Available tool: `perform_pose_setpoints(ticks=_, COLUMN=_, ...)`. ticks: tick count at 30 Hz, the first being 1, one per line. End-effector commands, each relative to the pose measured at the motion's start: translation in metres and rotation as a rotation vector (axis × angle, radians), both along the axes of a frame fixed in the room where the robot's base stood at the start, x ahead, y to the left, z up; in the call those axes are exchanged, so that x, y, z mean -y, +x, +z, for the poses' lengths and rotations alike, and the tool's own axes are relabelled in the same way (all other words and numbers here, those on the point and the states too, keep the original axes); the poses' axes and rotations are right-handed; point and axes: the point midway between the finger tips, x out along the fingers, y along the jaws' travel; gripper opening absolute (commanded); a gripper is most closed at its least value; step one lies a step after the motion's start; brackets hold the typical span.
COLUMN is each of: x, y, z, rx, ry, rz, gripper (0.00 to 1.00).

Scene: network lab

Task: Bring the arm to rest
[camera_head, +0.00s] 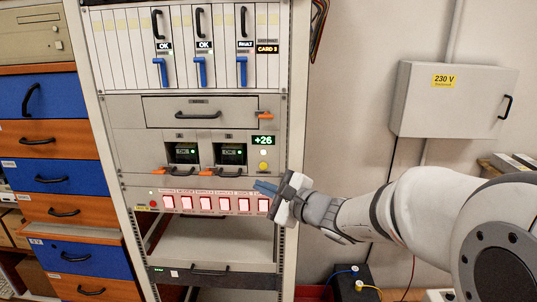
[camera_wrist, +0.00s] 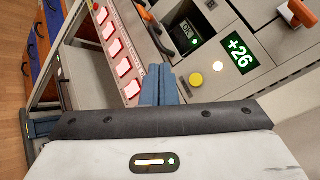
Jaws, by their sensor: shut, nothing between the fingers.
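My gripper (camera_head: 266,187) is at the right side of the rack, in front of the right end of the row of lit switches. Its blue fingers point left and are closed together, with nothing between them. In the wrist view the shut fingers (camera_wrist: 160,88) show between the lit switches and the yellow button. My white arm reaches in from the right edge of the head view, partly bent. Whether the fingertips touch the panel, I cannot tell.
The equipment rack (camera_head: 295,120) has lit switches (camera_head: 205,203), a yellow button (camera_head: 263,166), a "+26" display (camera_head: 262,141) and handled cards above. Blue and orange drawers (camera_head: 50,140) stand left. A grey 230 V box (camera_head: 455,100) hangs on the wall. A black box (camera_head: 350,280) stands low.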

Motion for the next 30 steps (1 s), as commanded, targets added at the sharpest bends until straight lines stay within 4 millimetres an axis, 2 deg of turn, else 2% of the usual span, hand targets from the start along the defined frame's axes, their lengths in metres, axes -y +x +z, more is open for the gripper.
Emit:
perform_pose_setpoints(ticks=5, x=-0.012, y=-0.044, z=-0.013, rx=0.035, ry=-0.203, rz=0.169, gripper=0.00)
perform_pose_setpoints(ticks=8, x=-0.013, y=-0.076, z=-0.029, rx=0.053, ry=-0.361, rz=0.289, gripper=0.00)
perform_pose_setpoints(ticks=14, x=0.005, y=-0.134, z=-0.065, rx=0.082, ry=-0.694, rz=0.509, gripper=0.00)
perform_pose_setpoints(ticks=17, x=0.024, y=-0.160, z=-0.083, rx=0.091, ry=-0.866, rz=0.609, gripper=0.00)
perform_pose_setpoints(ticks=21, x=0.059, y=-0.190, z=-0.104, rx=0.098, ry=-1.117, rz=0.737, gripper=0.00)
perform_pose_setpoints(ticks=27, x=0.118, y=-0.219, z=-0.121, rx=0.093, ry=-1.459, rz=0.885, gripper=0.00)
perform_pose_setpoints(ticks=30, x=0.142, y=-0.226, z=-0.122, rx=0.087, ry=-1.587, rz=0.933, gripper=0.00)
